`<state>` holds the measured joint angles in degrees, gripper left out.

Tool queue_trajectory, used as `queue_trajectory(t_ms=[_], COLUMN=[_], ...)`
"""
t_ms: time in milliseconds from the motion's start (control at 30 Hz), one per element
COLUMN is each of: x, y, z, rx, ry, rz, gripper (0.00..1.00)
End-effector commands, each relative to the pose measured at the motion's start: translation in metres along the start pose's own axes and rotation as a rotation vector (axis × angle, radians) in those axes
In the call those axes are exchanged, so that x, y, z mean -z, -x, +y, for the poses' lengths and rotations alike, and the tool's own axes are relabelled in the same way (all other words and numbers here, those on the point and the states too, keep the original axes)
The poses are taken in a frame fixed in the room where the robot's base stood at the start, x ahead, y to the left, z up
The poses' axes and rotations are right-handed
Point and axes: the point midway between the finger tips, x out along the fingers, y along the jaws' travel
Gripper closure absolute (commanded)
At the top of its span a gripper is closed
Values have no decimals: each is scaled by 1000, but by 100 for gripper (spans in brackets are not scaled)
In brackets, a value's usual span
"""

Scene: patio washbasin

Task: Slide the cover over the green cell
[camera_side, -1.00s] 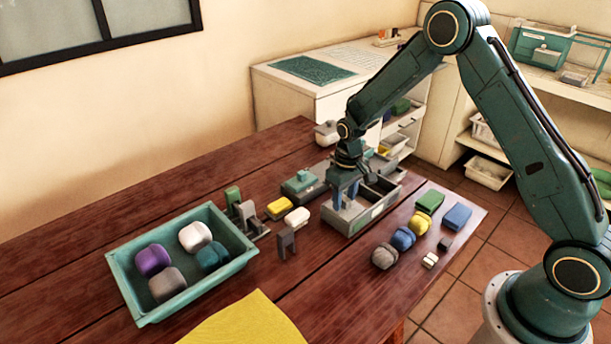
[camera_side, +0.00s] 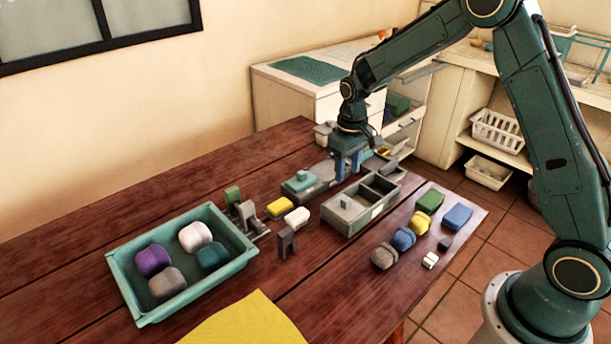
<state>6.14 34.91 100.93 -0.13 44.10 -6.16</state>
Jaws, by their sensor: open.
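A grey box (camera_side: 338,221) with several cells stands on the table right of centre. A light grey cover (camera_side: 345,208) with a small upright knob lies over its left end. The middle and right cells (camera_side: 380,185) are uncovered and look dark inside. My gripper (camera_side: 346,176) points down with blue fingers, open and empty. It appears above and behind the box's left part, apart from the knob.
Yellow and white pieces, grey stands and a teal tray (camera_side: 133,302) of rounded blocks lie further left. Coloured blocks (camera_side: 403,238) line the right side. Bare wood lies in front of the box.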

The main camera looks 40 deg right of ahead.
Motion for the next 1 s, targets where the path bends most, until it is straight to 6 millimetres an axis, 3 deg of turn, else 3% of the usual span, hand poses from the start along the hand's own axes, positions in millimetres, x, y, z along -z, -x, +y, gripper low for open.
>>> queue_trajectory(t_ms=[100, 300, 867, 1000], x=[0, 0, -1, -5], y=[19, 39, 47, 56], z=[0, 0, -1, -2], rx=[0, 1, 1, -1], ry=[1, 1, 1, 1], rz=[4, 2, 2, 15], gripper=[58, 58, 58, 58])
